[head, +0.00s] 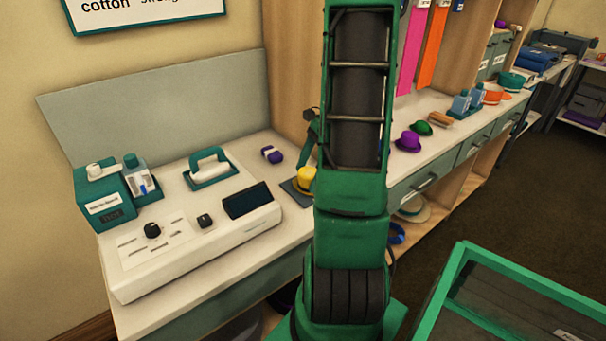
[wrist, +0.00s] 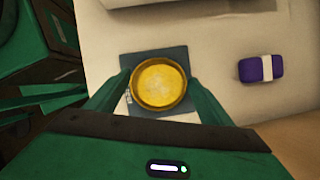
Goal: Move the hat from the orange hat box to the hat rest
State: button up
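The yellow hat (head: 306,178) is over a dark square pad (head: 291,190), which looks like the hat rest, on the white counter. In the wrist view the hat (wrist: 158,82) shows as a round yellow top centred over the pad (wrist: 127,108). My gripper (wrist: 158,77) has one green finger against each side of the hat and appears shut on it. I cannot tell whether the hat touches the pad. In the head view my arm hides most of the gripper. An orange round container (head: 492,97), probably the hat box, stands far along the counter.
Left of the pad is a white machine with a dark panel (head: 248,201). A purple and white block (head: 272,155) lies behind the pad, shown also in the wrist view (wrist: 261,68). Purple (head: 408,141) and green (head: 421,128) hats sit right of my arm. A green-framed case (head: 459,275) stands front right.

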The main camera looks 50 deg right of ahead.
jog(key=v, duration=1)
jog(key=shift+r, duration=0.35)
dwell(0.3)
jog(key=a+r+n, duration=0.2)
jog(key=a+n, duration=0.2)
jog(key=a, duration=0.3)
jog(key=s+a+n+g+h, duration=0.2)
jog(key=s+a+n+h, duration=0.1)
jog(key=s+a+n, duration=0.8)
jog(key=shift+s+a+f+n+h, duration=0.35)
jog(key=shift+a+f+n, duration=0.15)
jog(key=shift+a+n, duration=0.95)
jog(key=shift+a, duration=0.1)
